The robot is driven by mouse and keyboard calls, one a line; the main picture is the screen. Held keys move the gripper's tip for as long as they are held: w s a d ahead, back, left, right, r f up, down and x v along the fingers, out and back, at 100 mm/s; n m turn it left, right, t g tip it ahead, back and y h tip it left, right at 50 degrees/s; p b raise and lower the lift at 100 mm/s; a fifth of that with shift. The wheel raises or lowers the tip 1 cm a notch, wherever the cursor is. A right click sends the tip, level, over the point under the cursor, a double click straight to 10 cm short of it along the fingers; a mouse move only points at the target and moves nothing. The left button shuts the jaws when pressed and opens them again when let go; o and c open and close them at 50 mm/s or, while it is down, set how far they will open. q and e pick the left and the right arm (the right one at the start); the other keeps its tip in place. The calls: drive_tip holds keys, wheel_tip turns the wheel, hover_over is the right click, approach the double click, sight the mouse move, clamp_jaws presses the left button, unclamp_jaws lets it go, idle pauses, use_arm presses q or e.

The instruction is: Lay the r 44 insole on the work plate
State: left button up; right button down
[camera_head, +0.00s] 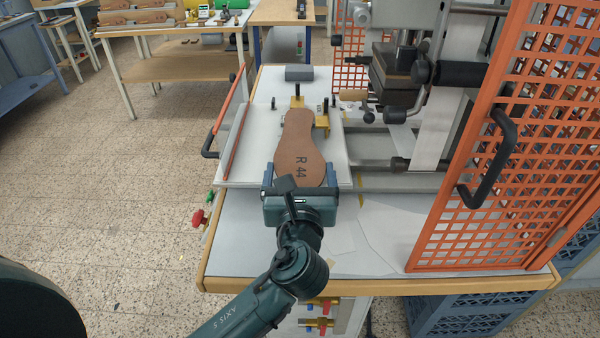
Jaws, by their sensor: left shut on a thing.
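The brown insole (301,150), marked "R 44", is over the work plate (255,150), a pale flat plate on the machine table. My left gripper (300,180) is shut on the near, heel end of the insole, with one blue finger at each side. The far end of the insole lies close to the brass stops (321,121) with black knobs. I cannot tell whether the insole touches the plate or is just above it. My right gripper is not in view.
An orange mesh guard (525,130) with a black handle stands at the right. The stamping head (392,75) is right of the plate. A red-edged guard with a black handle (209,145) borders the plate's left. A grey block (299,73) lies behind. Bare white table is front right.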

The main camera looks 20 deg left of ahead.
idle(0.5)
use_arm(q)
drive_tip(key=shift+f+p, duration=0.15)
drive_tip(key=shift+p, duration=0.15)
idle(0.4)
drive_tip(key=o, duration=0.7)
drive_tip(key=shift+o, duration=0.7)
